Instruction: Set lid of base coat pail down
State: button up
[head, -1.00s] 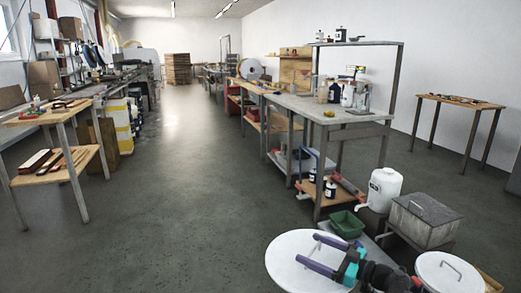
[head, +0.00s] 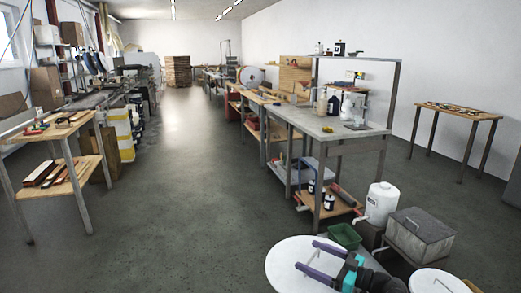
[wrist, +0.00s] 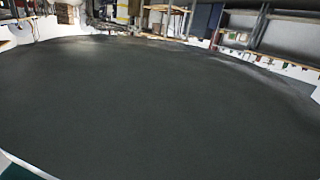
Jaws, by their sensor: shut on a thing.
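The lid (head: 285,254) is a large white disc at the bottom middle of the head view. My gripper (head: 309,255) has its two purple fingers over the lid and is shut on it, seemingly at its handle. The lid looks roughly level, in front of the low shelf and containers. I cannot tell its height above the floor. In the wrist view a broad dark curved surface (wrist: 160,100) fills most of the picture, and the fingers do not show there. I cannot tell what this surface is.
Another round white lidded container (head: 437,281) is cut off at the bottom right. A grey lidded box (head: 420,240), a white jug (head: 381,203) and a green bin (head: 344,236) stand behind the held lid. A long workbench (head: 330,128) runs back. The floor (head: 175,210) at left is open.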

aim_at(313, 256)
jog(key=shift+r+p, duration=2.4)
jog(key=shift+p, duration=0.35)
jog(key=shift+a, duration=0.1)
